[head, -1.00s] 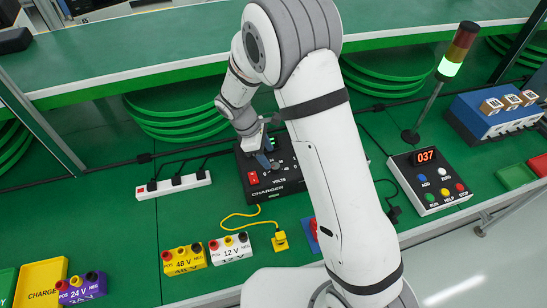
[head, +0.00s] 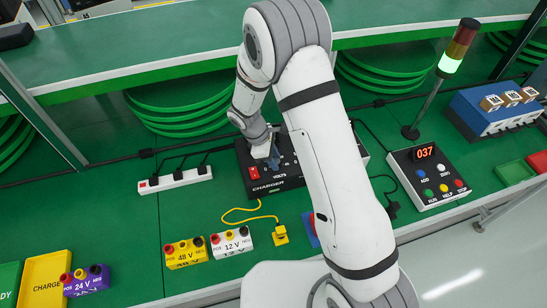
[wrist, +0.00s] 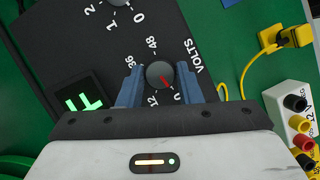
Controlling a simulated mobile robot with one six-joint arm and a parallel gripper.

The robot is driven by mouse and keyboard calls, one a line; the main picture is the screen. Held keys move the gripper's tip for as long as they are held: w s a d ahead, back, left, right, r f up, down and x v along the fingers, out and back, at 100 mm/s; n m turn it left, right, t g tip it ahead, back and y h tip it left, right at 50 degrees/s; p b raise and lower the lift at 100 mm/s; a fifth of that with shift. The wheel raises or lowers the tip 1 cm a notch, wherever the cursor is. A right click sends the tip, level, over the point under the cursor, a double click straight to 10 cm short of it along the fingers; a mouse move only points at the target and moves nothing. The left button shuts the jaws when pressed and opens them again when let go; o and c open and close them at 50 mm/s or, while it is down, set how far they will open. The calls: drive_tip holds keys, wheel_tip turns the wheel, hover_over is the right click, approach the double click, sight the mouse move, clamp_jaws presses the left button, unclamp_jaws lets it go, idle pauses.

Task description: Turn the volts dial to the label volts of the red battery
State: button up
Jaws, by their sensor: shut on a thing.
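The charger (head: 262,192) is a black box on the green bench; it also fills much of the wrist view (wrist: 60,40). Its grey volts dial (wrist: 158,74) has a red pointer angled to the lower right, toward the 0 mark. The marks 12, 36 and 48 also show around it. My gripper (wrist: 160,84) is shut on the dial, one blue finger on each side. In the head view my gripper (head: 272,160) is over the charger's front face. A red and blue thing (head: 310,228) is mostly hidden behind my arm; I cannot tell if it is the red battery.
Purple 24 V (head: 86,282), yellow 48 V (head: 186,254) and white 12 V (head: 231,243) batteries stand in front. A yellow plug (head: 281,235) lies by its cable. A white power strip (head: 175,181) is left of the charger. A button box reading 037 (head: 428,176) is at right.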

drive_tip(key=shift+a, duration=0.15)
drive_tip(key=c, duration=0.4)
